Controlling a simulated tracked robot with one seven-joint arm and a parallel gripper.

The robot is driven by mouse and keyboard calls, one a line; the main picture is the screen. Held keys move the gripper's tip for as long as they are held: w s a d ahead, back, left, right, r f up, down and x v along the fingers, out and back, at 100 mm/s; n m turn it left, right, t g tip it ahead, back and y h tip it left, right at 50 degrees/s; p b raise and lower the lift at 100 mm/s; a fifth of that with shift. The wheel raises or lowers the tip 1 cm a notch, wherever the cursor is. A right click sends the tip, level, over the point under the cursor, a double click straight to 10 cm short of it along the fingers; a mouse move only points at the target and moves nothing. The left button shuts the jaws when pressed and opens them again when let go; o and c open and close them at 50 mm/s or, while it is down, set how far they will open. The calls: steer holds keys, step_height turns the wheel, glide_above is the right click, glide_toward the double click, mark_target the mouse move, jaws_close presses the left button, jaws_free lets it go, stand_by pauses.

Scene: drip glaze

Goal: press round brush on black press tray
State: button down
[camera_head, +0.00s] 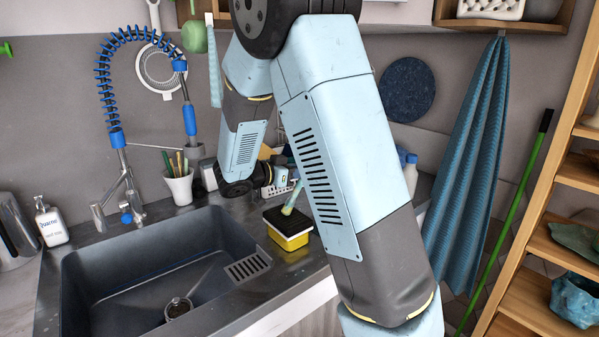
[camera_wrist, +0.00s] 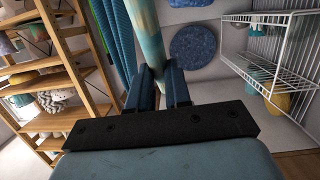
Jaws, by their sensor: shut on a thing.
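The round brush (camera_head: 292,198) has a pale teal-green handle and slants down, its lower end at the dark top of the black press tray (camera_head: 275,218). The tray has a yellow lower body and stands on the counter right of the sink. I cannot tell whether the brush end touches or presses the tray. In the wrist view the brush handle (camera_wrist: 149,35), teal with beige patches, runs up from between the two dark blue fingers of my gripper (camera_wrist: 160,78), which is shut on it. In the head view my arm hides part of the gripper.
The dark sink (camera_head: 150,262) lies left of the tray, with a blue spring faucet (camera_head: 118,140) behind. A white cup of brushes (camera_head: 179,188) stands at the back. A blue towel (camera_head: 475,165) hangs at right, near a wooden shelf (camera_head: 560,240). A white wire rack (camera_wrist: 270,50) shows in the wrist view.

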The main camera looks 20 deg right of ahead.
steer(key=shift+r, duration=3.45)
